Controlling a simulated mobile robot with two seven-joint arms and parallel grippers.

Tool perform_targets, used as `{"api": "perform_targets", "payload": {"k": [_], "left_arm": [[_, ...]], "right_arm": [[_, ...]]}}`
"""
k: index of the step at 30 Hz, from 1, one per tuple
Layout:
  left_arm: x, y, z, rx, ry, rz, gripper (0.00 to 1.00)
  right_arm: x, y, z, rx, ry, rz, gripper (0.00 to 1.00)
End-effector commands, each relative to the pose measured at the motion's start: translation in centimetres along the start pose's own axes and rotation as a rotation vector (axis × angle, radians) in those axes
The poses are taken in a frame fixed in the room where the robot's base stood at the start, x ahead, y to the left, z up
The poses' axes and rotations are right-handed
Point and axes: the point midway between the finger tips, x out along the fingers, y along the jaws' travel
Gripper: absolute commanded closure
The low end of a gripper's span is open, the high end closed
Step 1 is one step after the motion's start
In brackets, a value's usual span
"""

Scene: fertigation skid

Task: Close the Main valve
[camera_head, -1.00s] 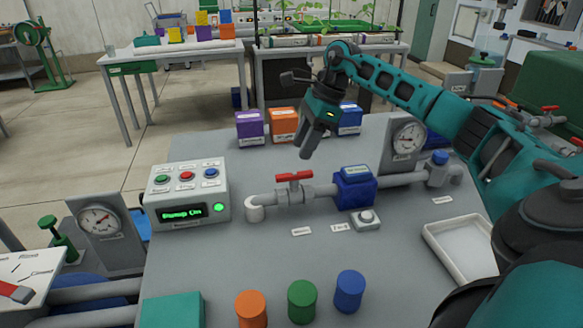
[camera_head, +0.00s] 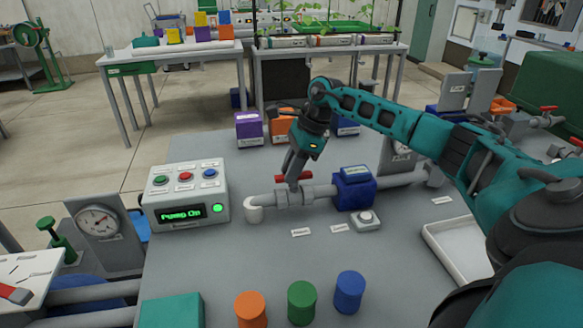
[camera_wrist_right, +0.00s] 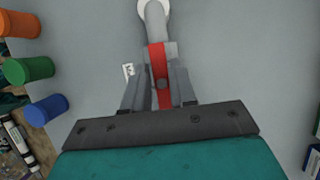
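The valve with the red handle (camera_head: 293,178) sits on the grey pipe in the middle of the bench. Its handle lies in line with the pipe. I cannot read the labels near it. My right gripper (camera_head: 291,176) points down at this handle. In the right wrist view the red handle (camera_wrist_right: 160,78) lies between the two fingers of my right gripper (camera_wrist_right: 160,90), one on each side. The gaps are small, and I cannot tell whether the fingers press on it. My left gripper is not in view.
The control box (camera_head: 185,195) at left reads "Pump On". A blue meter (camera_head: 354,188) sits on the pipe right of the valve. Orange, green and blue cylinders (camera_head: 301,303) stand at the front, and a white tray (camera_head: 459,251) lies at right. Boxes (camera_head: 249,129) stand behind the valve.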

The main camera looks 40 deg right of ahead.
Motion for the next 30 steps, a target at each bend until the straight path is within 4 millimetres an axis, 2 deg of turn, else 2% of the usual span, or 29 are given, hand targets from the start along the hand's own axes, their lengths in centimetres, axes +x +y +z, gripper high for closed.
{"api": "perform_targets", "payload": {"k": [1, 8, 20, 30], "left_arm": [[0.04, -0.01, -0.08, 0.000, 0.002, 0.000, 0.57], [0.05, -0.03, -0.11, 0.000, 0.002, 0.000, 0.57], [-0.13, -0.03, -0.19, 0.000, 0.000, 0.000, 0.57], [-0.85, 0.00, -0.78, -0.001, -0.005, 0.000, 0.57]], "right_arm": [[-0.02, -0.01, 0.02, 0.000, 0.000, 0.000, 0.79], [-0.04, -0.01, 0.02, 0.000, -0.001, 0.000, 1.00], [-0.12, -0.02, 0.05, 0.032, -0.001, -0.014, 1.00], [-0.23, -0.06, 0.09, 0.232, -0.001, -0.096, 1.00]]}}
